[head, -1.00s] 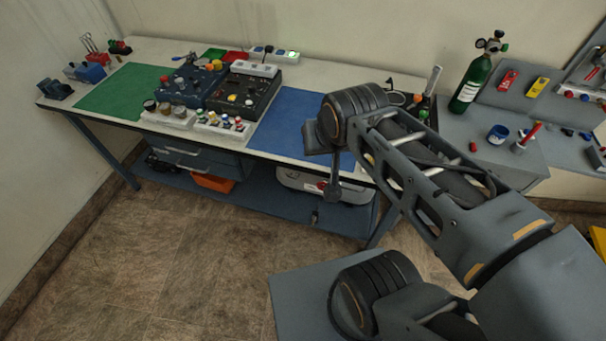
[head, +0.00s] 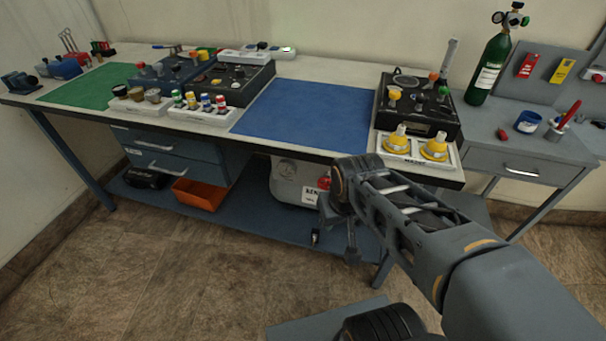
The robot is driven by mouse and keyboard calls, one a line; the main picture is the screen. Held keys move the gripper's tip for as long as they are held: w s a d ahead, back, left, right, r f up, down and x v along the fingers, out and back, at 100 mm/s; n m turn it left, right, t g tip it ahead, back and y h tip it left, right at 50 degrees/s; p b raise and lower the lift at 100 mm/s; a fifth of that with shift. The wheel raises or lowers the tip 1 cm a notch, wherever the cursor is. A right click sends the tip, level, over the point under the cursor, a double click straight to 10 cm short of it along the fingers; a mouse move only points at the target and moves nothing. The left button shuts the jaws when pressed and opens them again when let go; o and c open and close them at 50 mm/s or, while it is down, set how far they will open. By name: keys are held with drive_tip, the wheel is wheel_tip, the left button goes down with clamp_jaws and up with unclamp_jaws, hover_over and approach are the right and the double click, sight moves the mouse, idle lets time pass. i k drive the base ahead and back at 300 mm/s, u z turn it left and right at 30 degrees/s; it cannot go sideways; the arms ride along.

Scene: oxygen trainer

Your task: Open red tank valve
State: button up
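A green gas tank (head: 489,72) stands upright on the grey side bench at the right. Its valve and gauge (head: 511,18) sit on top, with a small green part; I cannot make out a red valve there. A red round part (head: 323,184) shows on the grey-white unit (head: 294,183) on the lower shelf, partly behind my arm; I cannot tell whether it is a valve. My gripper (head: 351,256) hangs below the arm's end, in front of the table's lower shelf, apart from the tank.
The white-topped table (head: 312,70) holds a blue mat (head: 305,113), a green mat (head: 88,84) and knobbed black boxes. A white tray (head: 416,150) with two yellow parts sits at its front right edge. An orange bin (head: 196,194) lies below. The floor at left is clear.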

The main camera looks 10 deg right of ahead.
sight(326, 184)
drive_tip(key=u, duration=2.8)
drive_tip(key=k, duration=0.35)
drive_tip(key=z, duration=1.25)
